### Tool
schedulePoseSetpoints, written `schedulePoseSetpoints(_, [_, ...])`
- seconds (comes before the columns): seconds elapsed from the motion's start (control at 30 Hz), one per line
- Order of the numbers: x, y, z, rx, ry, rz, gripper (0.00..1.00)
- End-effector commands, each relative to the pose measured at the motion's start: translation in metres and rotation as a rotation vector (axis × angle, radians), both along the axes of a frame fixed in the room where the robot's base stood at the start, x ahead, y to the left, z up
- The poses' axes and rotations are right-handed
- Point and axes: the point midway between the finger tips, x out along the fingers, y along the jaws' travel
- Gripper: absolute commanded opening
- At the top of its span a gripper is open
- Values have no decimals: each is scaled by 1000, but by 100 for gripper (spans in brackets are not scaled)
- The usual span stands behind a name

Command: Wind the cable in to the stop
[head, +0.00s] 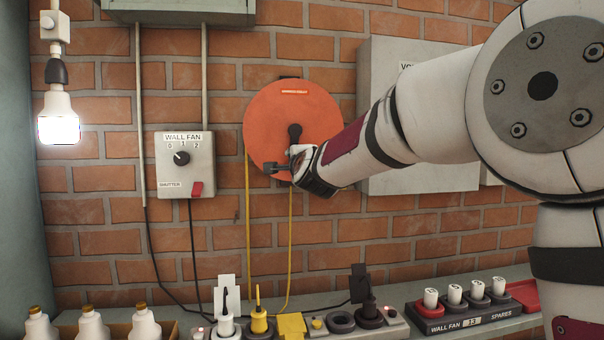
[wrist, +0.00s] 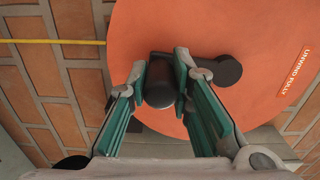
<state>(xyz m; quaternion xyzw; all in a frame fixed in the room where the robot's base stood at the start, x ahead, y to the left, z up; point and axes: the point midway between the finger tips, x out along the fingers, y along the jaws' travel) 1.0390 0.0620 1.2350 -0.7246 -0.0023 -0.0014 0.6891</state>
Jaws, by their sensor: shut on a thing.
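An orange cable reel (head: 270,105), a round disc, is mounted on the brick wall; it also fills much of the wrist view (wrist: 220,40). Its dark crank arm (head: 295,135) runs down from near the disc's middle to a dark handle (wrist: 160,92). My gripper (head: 281,168) is at the lower part of the disc, and in the wrist view its two green-lined fingers close on the handle from both sides. A yellow cable (head: 248,200) hangs from the reel toward the bench. A label on the disc reads "UNWIND FULLY" in the wrist view.
A wall fan switch box (head: 185,165) is left of the reel, and a grey cabinet (head: 420,165) is behind my arm. Below, a bench holds a power strip with plugs (head: 340,325), white bottles (head: 92,325) and a spares rack (head: 465,318). A lit bulb (head: 58,125) hangs at left.

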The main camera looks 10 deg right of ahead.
Motion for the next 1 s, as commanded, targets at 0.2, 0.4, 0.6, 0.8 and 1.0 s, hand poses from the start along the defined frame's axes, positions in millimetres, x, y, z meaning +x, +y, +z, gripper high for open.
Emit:
schedulePoseSetpoints(0.2, [0,15,1,207,-1,1,0])
schedulePoseSetpoints(0.4, [0,28,7,396,0,1,0])
schedulePoseSetpoints(0.6, [0,40,15,584,1,1,0])
schedulePoseSetpoints(0.8, [0,49,25,757,1,1,0])
schedulePoseSetpoints(1.0, [0,55,33,892,1,1,0])
